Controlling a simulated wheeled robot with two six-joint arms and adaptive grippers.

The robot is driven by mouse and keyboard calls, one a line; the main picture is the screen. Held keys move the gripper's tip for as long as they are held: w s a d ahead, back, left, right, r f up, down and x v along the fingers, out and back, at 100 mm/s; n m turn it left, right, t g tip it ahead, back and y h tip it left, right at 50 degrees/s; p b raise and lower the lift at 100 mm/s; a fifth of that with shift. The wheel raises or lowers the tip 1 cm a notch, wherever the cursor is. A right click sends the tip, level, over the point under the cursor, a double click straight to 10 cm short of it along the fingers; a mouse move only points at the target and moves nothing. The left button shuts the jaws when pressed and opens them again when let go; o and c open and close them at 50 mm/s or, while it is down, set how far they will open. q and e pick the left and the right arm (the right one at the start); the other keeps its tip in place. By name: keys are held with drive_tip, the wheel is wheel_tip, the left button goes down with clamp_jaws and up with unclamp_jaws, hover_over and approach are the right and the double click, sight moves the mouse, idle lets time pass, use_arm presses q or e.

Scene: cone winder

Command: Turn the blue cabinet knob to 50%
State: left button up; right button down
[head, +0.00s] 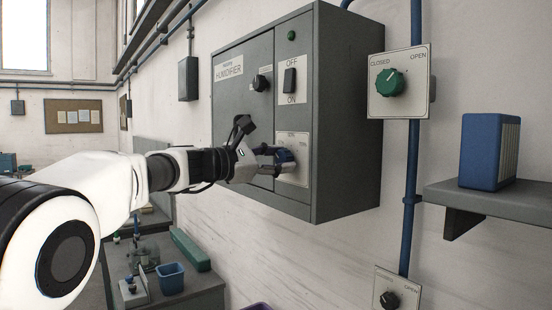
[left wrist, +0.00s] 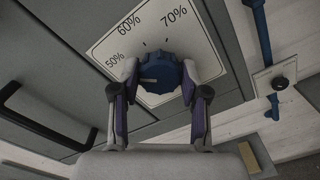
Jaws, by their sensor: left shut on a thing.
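The blue cabinet knob (head: 286,159) is on a white scale plate (head: 292,179) low on the grey humidifier cabinet's front. My left gripper (head: 268,160) reaches it from the left and is shut on it. In the left wrist view the blue knob (left wrist: 158,74) sits between the two fingers (left wrist: 160,85), one on each side. Its white line points left in the picture, toward the 50% side. The labels 50%, 60% and 70% show on the scale plate (left wrist: 143,28); a finger partly covers the plate near 50%. My right gripper is not in view.
The cabinet (head: 345,120) also carries a black knob (head: 261,83) and an OFF/ON switch (head: 289,81). A green valve knob (head: 390,83) is on the wall to the right. A shelf (head: 490,198) with a blue box (head: 489,151) juts out at right.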

use_arm(q)
drive_tip(key=shift+r, duration=0.35)
drive_tip(key=o, duration=1.1)
drive_tip(key=shift+d, duration=0.15)
drive_tip(key=shift+o, duration=0.2)
drive_tip(key=shift+d+f, duration=0.15)
drive_tip(key=shift+d, duration=0.15)
drive_tip(key=shift+a, duration=0.3)
drive_tip(key=v, duration=1.1)
drive_tip(key=shift+s+a, duration=0.2)
drive_tip(key=shift+d, duration=0.1)
